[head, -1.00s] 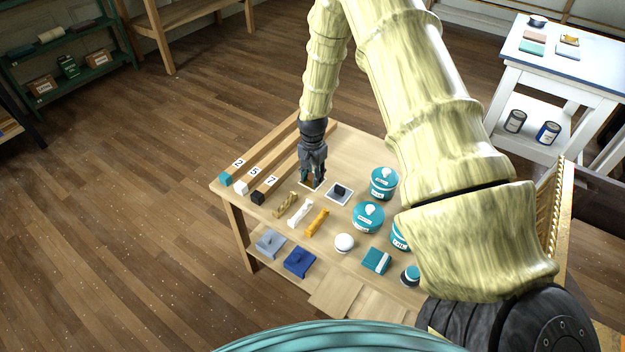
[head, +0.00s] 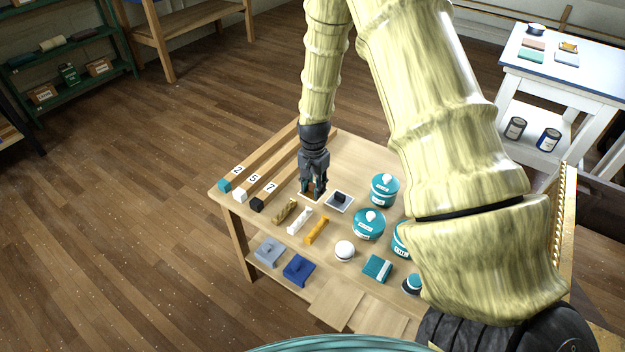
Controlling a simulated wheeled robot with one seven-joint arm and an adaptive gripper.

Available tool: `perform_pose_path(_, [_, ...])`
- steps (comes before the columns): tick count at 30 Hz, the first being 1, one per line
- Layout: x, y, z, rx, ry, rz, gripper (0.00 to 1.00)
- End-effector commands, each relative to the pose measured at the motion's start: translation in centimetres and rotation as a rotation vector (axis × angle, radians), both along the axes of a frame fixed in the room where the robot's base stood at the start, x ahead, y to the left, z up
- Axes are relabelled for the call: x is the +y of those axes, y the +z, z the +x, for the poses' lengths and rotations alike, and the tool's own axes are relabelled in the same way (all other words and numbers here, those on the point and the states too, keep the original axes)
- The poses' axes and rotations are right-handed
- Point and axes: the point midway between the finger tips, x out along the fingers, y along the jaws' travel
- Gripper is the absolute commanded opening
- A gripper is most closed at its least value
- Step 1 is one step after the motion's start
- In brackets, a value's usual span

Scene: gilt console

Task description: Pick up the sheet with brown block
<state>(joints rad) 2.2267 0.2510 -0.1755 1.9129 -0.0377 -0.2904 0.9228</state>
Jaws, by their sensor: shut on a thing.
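My gripper (head: 314,189) points down over the wooden table and is shut on the brown block (head: 312,187), which shows only as a small patch between the dark fingers. The pale sheet under it is mostly hidden by the fingers, and I cannot tell whether it touches the table. A second sheet (head: 346,207), light with a dark block (head: 340,197) on it, lies just right of my gripper.
Numbered wooden bars (head: 262,183) lie to the left. Brown, white and orange pieces (head: 317,230) lie in front. Teal-lidded tubs (head: 369,223) stand to the right, partly behind my arm.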

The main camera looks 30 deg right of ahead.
Motion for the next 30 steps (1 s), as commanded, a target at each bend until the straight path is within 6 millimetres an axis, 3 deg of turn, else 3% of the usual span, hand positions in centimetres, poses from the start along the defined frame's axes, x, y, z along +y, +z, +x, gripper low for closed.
perform_pose_path(6, [2.5,0.4,-4.6,0.002,0.002,0.000,0.20])
perform_pose_path(13, [4.4,0.8,-7.9,0.001,0.001,0.001,0.20])
perform_pose_path(19, [5.1,1.0,-9.1,-0.001,0.000,0.000,0.20])
perform_pose_path(29, [5.3,1.0,-9.4,0.000,0.000,0.000,0.20])
perform_pose_path(30, [5.3,1.0,-9.4,0.000,0.000,0.000,0.29])
